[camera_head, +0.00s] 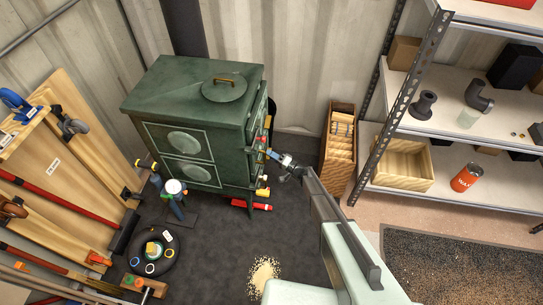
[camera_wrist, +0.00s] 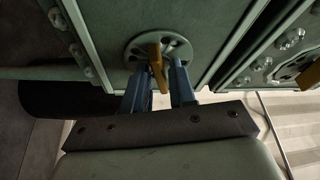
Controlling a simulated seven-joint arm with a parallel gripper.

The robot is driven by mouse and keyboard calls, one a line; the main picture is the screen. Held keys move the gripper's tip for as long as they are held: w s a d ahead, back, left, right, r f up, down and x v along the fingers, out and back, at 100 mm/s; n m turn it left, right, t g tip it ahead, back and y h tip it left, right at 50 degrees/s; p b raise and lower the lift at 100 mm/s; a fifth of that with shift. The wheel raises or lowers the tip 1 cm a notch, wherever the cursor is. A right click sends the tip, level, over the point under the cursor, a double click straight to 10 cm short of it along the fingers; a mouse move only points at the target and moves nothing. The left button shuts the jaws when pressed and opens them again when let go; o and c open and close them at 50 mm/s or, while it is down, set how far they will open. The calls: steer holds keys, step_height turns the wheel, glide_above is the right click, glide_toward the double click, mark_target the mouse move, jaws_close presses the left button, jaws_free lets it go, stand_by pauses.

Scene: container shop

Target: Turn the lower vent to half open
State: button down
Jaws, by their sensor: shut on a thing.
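The dark green stove (camera_head: 195,115) stands against the wall in the head view, its front facing right and seen almost edge-on. In the wrist view, a round slotted vent (camera_wrist: 178,48) sits on a green door panel. My gripper (camera_wrist: 160,80) has its two blue fingers on either side of the vent's brass tab (camera_wrist: 157,62) and is shut on it. A second round vent (camera_wrist: 290,70) with a brass tab shows at the right edge, partly cut off. The head view shows my gripper (camera_head: 272,155) at the stove's front, the gripped vent hidden there.
A wooden crate (camera_head: 337,150) stands right of the stove, beside a metal shelf rack (camera_head: 470,105). A red object (camera_head: 252,205) lies on the floor below the stove's front. Pale granules (camera_head: 263,276) are spilled nearby. Tools lean on boards at left.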

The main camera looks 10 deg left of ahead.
steer(key=shift+n, duration=0.7)
steer(key=shift+y, duration=0.3)
steer(key=c, duration=1.2)
jaws_free()
steer(key=v, duration=1.3)
steer(key=shift+d, duration=0.35)
steer(key=shift+s, duration=0.1)
